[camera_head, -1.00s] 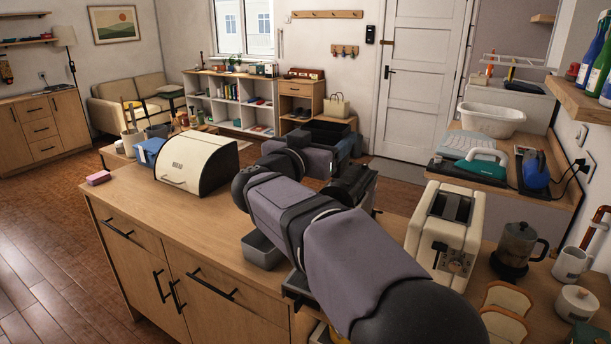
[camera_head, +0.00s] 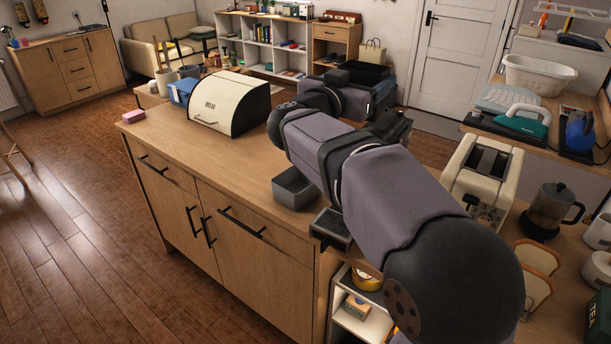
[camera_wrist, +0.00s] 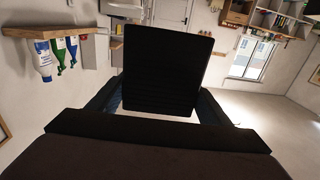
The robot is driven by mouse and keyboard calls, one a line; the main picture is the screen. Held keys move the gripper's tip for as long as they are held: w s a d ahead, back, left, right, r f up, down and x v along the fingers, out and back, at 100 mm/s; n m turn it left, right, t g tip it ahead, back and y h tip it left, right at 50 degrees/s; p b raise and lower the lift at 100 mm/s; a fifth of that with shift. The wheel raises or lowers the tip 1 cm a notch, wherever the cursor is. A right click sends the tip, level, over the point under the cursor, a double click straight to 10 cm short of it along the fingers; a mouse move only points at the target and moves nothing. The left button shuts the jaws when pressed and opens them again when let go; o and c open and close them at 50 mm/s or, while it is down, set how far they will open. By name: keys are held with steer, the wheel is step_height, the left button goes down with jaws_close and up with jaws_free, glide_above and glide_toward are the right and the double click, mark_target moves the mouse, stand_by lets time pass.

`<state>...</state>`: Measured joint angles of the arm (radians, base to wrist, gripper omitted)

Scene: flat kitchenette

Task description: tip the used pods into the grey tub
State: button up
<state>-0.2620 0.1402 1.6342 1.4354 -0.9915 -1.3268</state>
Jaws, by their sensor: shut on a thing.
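My gripper (camera_wrist: 156,102) is shut on a black box-like thing (camera_wrist: 162,65) with a ridged flat face, which fills the middle of the wrist view. I take it to be the pod container, but no pods show. The wrist picture is upside down, so my wrist is rolled over. The grey tub (camera_head: 295,189) stands open on the wooden counter, left of my arm in the head view. The part of its inside that shows looks empty. My arm hides most of my gripper in the head view.
A black grated tray (camera_head: 334,228) sits at the counter's edge, partly behind my arm. A cream bread bin (camera_head: 222,103) and pink sponge (camera_head: 134,116) are on the counter (camera_head: 185,142). A toaster (camera_head: 483,170) and coffee pot (camera_head: 548,210) stand on the right.

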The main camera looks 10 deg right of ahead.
steer(key=w+a+f+b, duration=0.1)
steer(key=w+a+f, duration=0.1)
steer(key=f, duration=0.5)
steer(key=w+a+f+b, duration=0.1)
steer(key=w+a+f, duration=0.2)
steer(key=f, duration=0.4)
steer(key=w+a+f+b, duration=0.2)
steer(key=w+f, duration=0.1)
steer(key=f, duration=0.5)
steer(key=shift+a, duration=0.15)
steer(key=shift+r, duration=0.1)
steer(key=shift+w+a+f+n+p, duration=0.25)
steer(key=shift+w+a+n+p, duration=0.3)
steer(key=shift+n+p, duration=3.05)
steer(key=shift+w+a+f+n+p, duration=0.2)
steer(key=shift+w+a+n+p, duration=0.35)
steer(key=shift+n+p, duration=3)
steer(key=shift+w+a+f+n+p, duration=0.25)
steer(key=shift+w+a+n+p, duration=0.25)
steer(key=shift+n+p, duration=3.05)
